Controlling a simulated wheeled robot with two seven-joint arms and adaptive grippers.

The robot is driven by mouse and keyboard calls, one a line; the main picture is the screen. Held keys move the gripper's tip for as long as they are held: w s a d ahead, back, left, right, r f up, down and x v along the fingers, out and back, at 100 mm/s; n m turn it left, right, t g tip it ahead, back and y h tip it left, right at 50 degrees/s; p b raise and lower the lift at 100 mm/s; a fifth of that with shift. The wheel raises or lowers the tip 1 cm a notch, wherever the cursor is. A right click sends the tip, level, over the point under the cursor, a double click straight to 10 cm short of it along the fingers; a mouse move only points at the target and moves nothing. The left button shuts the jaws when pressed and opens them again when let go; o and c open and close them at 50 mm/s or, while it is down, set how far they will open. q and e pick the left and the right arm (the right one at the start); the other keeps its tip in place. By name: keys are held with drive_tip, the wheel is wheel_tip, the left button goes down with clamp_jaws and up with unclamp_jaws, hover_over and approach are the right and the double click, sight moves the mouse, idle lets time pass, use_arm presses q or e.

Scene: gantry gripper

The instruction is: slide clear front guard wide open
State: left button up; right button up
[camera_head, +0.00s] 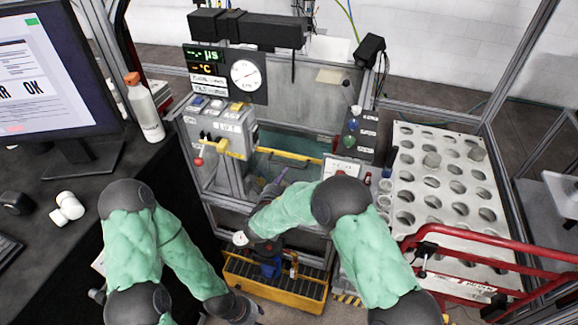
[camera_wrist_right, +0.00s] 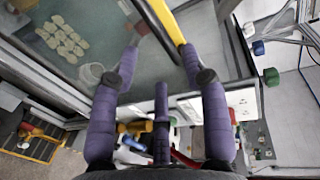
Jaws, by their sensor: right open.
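The clear front guard (camera_head: 275,165) is a see-through panel on the machine, with a yellow bar (camera_head: 290,154) along its top edge. My right gripper (camera_head: 275,180) is just below the bar in the head view, partly hidden by my arm.
A perforated rack (camera_head: 437,185) and red rails (camera_head: 470,262) are at right. A yellow tray (camera_head: 275,283) lies below. A bottle (camera_head: 146,108) and monitor stand on the left desk.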

drive_tip(key=b+x, duration=0.1)
drive_tip(key=x, duration=0.7)
drive_tip(key=shift+w+d+f, duration=0.1)
drive_tip(key=shift+w+d, duration=0.05)
drive_tip(key=shift+w, duration=0.1)
clamp_jaws()
